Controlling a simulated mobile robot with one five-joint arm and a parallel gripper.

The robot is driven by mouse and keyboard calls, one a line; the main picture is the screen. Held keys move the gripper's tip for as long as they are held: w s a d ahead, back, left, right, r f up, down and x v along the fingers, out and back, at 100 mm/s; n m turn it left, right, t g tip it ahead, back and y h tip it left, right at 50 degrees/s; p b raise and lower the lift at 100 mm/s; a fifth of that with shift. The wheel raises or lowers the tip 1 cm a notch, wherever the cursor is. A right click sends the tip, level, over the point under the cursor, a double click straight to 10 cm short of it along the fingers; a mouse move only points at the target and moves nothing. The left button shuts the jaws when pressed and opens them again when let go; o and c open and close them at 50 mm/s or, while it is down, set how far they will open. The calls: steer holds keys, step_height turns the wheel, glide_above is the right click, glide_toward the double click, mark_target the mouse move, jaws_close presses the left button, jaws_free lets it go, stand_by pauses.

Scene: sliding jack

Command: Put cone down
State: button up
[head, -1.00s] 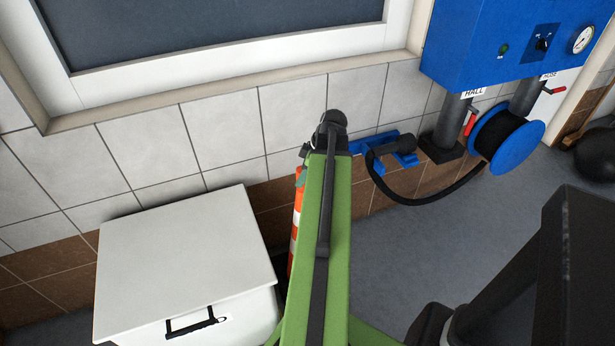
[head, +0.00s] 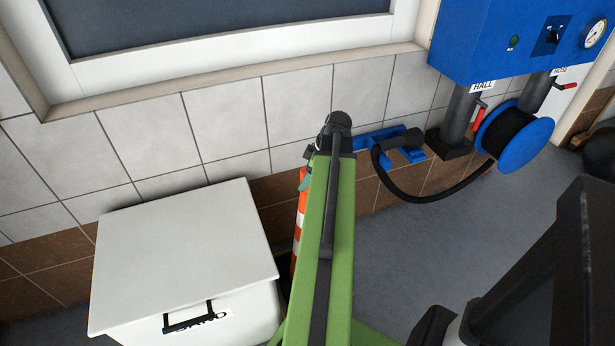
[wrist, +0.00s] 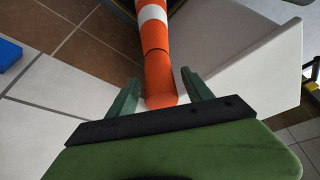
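The cone (head: 299,225) is orange with white bands. In the head view it stands in the gap between the white box and my green arm, partly hidden by the arm, and its foot is out of sight. In the wrist view the cone (wrist: 157,68) runs up from between my two green fingers and out at the top edge. My gripper (wrist: 160,82) has a finger on each side of the cone's near end, with a narrow gap visible on both sides. Only a bit of a finger shows in the head view.
A white lidded box (head: 185,245) stands close on the left of the cone. The tiled wall (head: 225,120) is just behind. A blue hose holder (head: 385,145), a hose and a reel (head: 518,140) are to the right. Grey floor (head: 400,260) is free on the right.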

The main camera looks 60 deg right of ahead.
steer(key=shift+s+r+p, duration=0.1)
steer(key=shift+r+p, duration=0.45)
steer(key=p+v, duration=1)
steer(key=v, duration=0.1)
steer(key=shift+s, duration=0.1)
steer(key=w+a+m+g, duration=0.1)
steer(key=w+a, duration=0.7)
steer(key=a, duration=0.3)
steer(key=w+a+f+m+g, duration=0.1)
steer(key=w+a, duration=0.6)
steer(key=a, duration=0.4)
steer(key=w+a+g, duration=0.2)
steer(key=w+a, duration=0.6)
steer(key=a, duration=0.3)
steer(key=w+a+m+h, duration=0.1)
steer(key=a+m, duration=0.1)
steer(key=a, duration=1.5)
steer(key=shift+a+f+h, duration=0.25)
steer(key=shift+f+h, duration=0.05)
